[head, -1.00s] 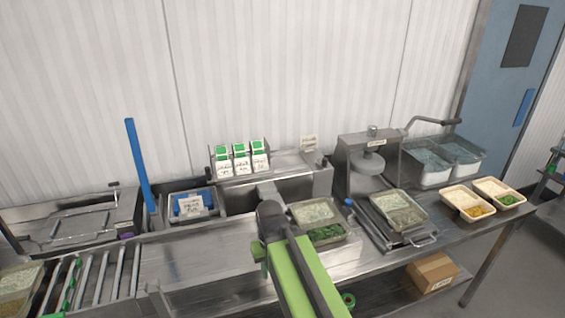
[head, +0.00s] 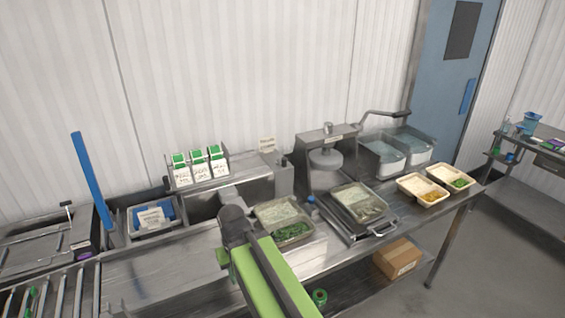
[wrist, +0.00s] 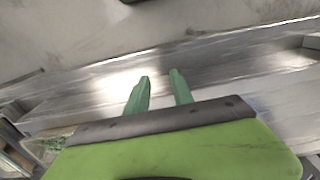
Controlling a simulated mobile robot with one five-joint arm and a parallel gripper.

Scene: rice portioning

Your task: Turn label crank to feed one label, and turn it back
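My gripper (wrist: 160,75) shows two green fingers in the wrist view, apart with nothing between them, over bare grey metal. In the head view my green arm reaches in from the bottom over the bench, and its dark wrist hides the fingers. A grey upright box (head: 283,178) with a small dark knob on top stands behind the bench's middle, beside a small sign (head: 267,145). A bent lever with a dark grip (head: 385,114) sticks out right of the press-like machine (head: 325,160). I cannot tell which part is the label crank. My gripper touches neither.
A rack of green-and-white packs (head: 198,170) and a blue-filled bin (head: 150,217) stand at left. A rice-and-greens tray (head: 285,220) lies just right of my wrist. Another tray sits on a scale-like plate (head: 365,228). Bench left of my arm is clear.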

